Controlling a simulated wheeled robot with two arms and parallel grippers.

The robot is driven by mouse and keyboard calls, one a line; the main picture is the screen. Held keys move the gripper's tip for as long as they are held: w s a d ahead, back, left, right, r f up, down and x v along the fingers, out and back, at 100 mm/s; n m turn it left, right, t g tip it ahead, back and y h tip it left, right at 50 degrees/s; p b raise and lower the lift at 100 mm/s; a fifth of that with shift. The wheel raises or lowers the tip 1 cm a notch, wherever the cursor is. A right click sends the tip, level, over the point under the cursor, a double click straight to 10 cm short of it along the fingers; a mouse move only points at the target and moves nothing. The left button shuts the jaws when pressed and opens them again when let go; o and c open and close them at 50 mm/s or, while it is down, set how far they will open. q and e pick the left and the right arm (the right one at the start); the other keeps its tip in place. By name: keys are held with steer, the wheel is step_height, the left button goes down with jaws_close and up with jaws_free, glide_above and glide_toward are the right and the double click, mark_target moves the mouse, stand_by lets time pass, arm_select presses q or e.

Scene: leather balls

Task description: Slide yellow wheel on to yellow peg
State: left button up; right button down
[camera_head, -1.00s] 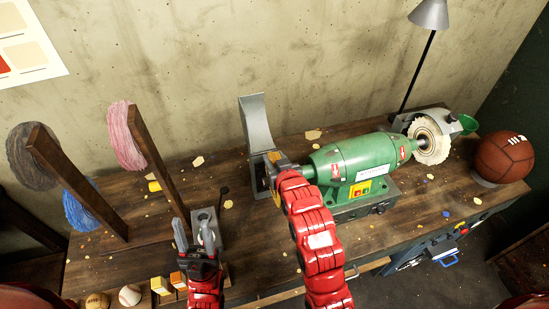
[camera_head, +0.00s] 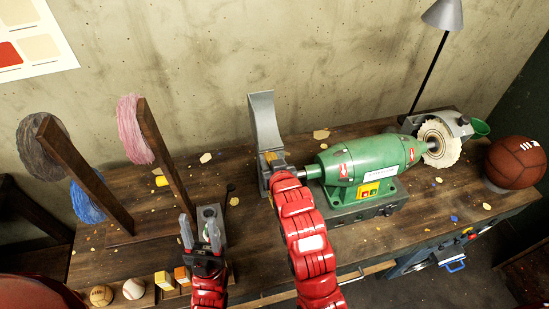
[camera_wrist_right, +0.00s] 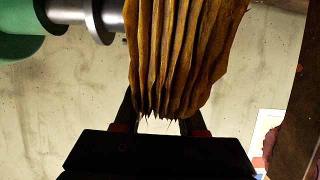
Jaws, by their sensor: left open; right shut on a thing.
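In the right wrist view, the yellow-brown wheel (camera_wrist_right: 185,55) of layered, ragged cloth is between the fingers of my right gripper (camera_wrist_right: 160,126), which is shut on it. The wheel is right beside the end of the silver shaft (camera_wrist_right: 98,18) of the green machine. I cannot tell whether it is around the shaft. In the head view my right arm hides most of the wheel, and the silver shaft (camera_head: 308,172) sticks out left of the machine. No peg looks clearly yellow. My left gripper (camera_head: 202,230) is open and empty, above the front left of the bench.
The green machine (camera_head: 368,163) stands mid-bench, with a white wheel (camera_head: 439,143) on its right end. A grey metal guard (camera_head: 263,122) rises behind my right gripper. Wooden posts with thread rolls (camera_head: 135,130) stand left. A brown ball (camera_head: 515,162) sits at the right.

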steer(key=shift+s+a+b, duration=0.3)
steer(key=shift+a, duration=0.6)
steer(key=shift+s+a+b, duration=0.25)
steer(key=shift+a, duration=0.65)
steer(key=shift+s+a+b, duration=0.3)
steer(key=shift+a, duration=0.6)
steer(key=shift+s, duration=0.1)
